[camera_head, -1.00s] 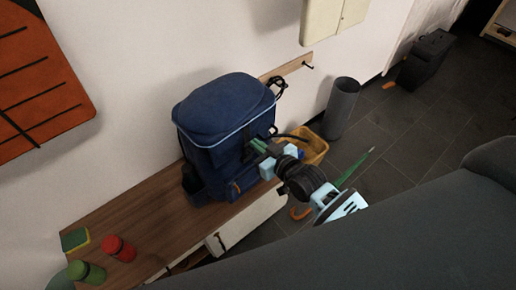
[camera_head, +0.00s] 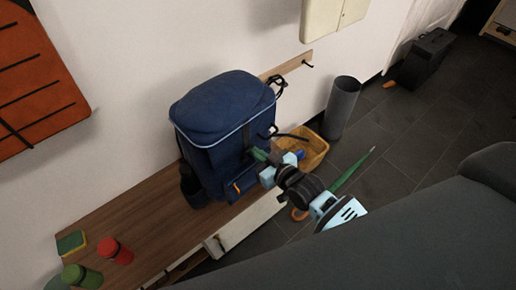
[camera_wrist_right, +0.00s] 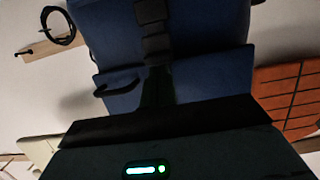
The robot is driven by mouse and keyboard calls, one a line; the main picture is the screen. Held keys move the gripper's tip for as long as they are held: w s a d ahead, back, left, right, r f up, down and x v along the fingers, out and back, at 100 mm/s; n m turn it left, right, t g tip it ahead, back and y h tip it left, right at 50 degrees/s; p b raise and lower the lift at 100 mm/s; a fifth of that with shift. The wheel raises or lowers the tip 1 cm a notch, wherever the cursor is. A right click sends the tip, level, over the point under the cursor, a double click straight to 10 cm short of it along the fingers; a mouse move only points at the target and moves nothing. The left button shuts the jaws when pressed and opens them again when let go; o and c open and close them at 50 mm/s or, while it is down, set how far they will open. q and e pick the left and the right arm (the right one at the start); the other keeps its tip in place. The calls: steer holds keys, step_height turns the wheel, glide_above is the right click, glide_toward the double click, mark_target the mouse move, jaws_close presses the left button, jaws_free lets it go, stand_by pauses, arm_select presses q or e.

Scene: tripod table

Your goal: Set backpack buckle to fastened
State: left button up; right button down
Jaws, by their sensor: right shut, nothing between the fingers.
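The blue backpack (camera_head: 222,110) stands upright on the wooden bench top, against the wall. It fills the middle of the right wrist view (camera_wrist_right: 215,75). There, a dark segmented strap or buckle part (camera_wrist_right: 155,30) runs down its front; I cannot tell whether the buckle halves are joined. In the head view the buckle is too small to make out. My right gripper (camera_head: 258,154) is shut and empty, its green fingertips close to the backpack's front right side. I cannot tell whether they touch it. My left gripper is not in view.
A yellow bin (camera_head: 314,153) and a grey cylinder (camera_head: 341,108) stand right of the backpack. A green umbrella (camera_head: 352,172) lies near my right wrist. A red jar (camera_head: 116,251), a green jar (camera_head: 82,276) and a sponge (camera_head: 71,243) sit at the bench's left end. The bench between is clear.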

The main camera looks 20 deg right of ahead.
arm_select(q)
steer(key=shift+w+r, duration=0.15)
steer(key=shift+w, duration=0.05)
arm_select(e)
steer(key=shift+f, duration=0.1)
steer(key=shift+r, duration=0.25)
steer(key=r+p, duration=0.3)
steer(key=r, duration=0.1)
steer(key=shift+w+r, duration=0.2)
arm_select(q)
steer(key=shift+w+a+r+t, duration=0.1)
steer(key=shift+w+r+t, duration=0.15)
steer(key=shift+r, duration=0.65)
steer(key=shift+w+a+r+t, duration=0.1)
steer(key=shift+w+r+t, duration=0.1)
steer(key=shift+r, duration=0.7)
arm_select(e)
steer(key=v, duration=1)
steer(key=shift+s+f, duration=0.25)
steer(key=shift+f, duration=0.15)
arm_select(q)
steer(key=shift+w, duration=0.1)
